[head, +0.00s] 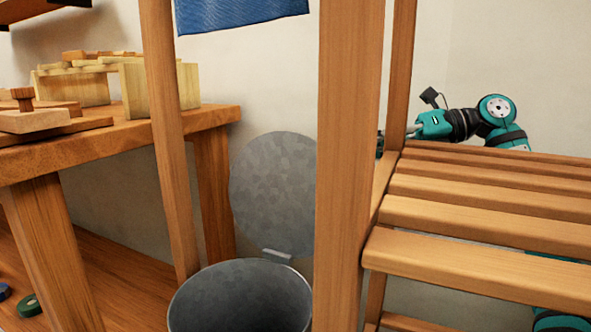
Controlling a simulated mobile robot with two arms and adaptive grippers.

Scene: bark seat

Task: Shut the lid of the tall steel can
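The tall steel can (240,296) stands at the bottom middle of the head view, its lower part cut off by the frame. Its round grey lid (272,190) is up, standing nearly upright behind the opening and joined by a hinge at the back rim. A wooden post hides the right side of the lid and can. My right gripper (381,144) is at the end of the teal and black arm behind the slatted wooden seat. It is right of the lid, apart from it, and mostly hidden by the wooden frame. My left gripper is out of view.
The wooden frame post (345,170) rises between the can and my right arm. The slatted seat (480,215) fills the right. A wooden workbench (130,135) with wooden pieces stands at the left. A blue cloth (240,10) hangs above.

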